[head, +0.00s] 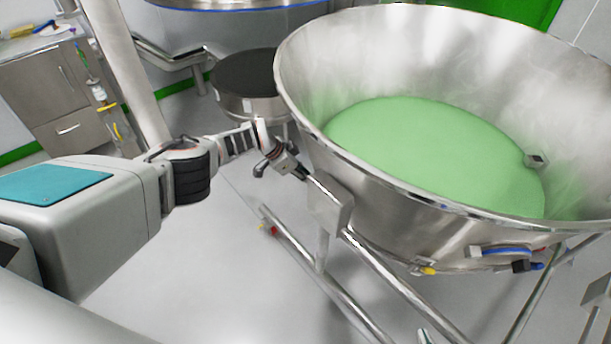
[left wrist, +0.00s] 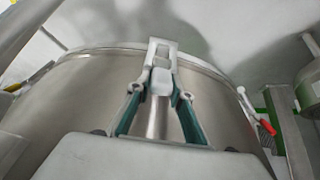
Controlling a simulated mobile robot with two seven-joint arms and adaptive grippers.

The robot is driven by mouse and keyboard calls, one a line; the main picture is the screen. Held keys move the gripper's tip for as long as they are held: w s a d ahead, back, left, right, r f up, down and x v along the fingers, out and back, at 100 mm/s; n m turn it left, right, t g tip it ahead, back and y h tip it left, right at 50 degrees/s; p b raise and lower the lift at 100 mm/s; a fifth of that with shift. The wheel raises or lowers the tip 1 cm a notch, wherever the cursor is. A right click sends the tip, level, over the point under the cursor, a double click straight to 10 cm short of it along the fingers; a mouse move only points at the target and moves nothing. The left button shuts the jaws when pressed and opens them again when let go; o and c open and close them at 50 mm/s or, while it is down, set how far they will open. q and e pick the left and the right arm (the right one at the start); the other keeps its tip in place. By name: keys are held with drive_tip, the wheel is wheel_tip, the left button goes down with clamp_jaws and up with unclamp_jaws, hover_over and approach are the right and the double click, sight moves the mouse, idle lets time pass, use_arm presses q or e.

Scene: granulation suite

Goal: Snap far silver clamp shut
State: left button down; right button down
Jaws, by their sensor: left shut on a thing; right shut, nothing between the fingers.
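In the left wrist view, my left gripper (left wrist: 161,88) has teal-sided fingers closed on a pale silver piece (left wrist: 162,55) in front of a curved steel wall. That piece may be a clamp; its shape is partly hidden by the fingers.
The wide steel bowl (head: 350,175) holds green material (head: 430,145) and stands on a tubular frame (head: 385,270). A dark-topped round drum (head: 247,75) and a cabinet (head: 45,95) are behind. A red-tipped handle (left wrist: 268,128) is at right in the wrist view.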

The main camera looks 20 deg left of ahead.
use_arm(q)
drive_tip(key=shift+f, duration=0.1)
idle(0.3)
drive_tip(key=c, duration=1.8)
unclamp_jaws()
drive_tip(key=shift+d, duration=0.1)
drive_tip(key=shift+a+r, duration=0.5)
drive_tip(key=shift+r, duration=0.15)
drive_tip(key=shift+s+a+r, duration=0.2)
drive_tip(key=shift+s+r, duration=0.2)
drive_tip(key=shift+r, duration=0.05)
drive_tip(key=shift+v, duration=2.45)
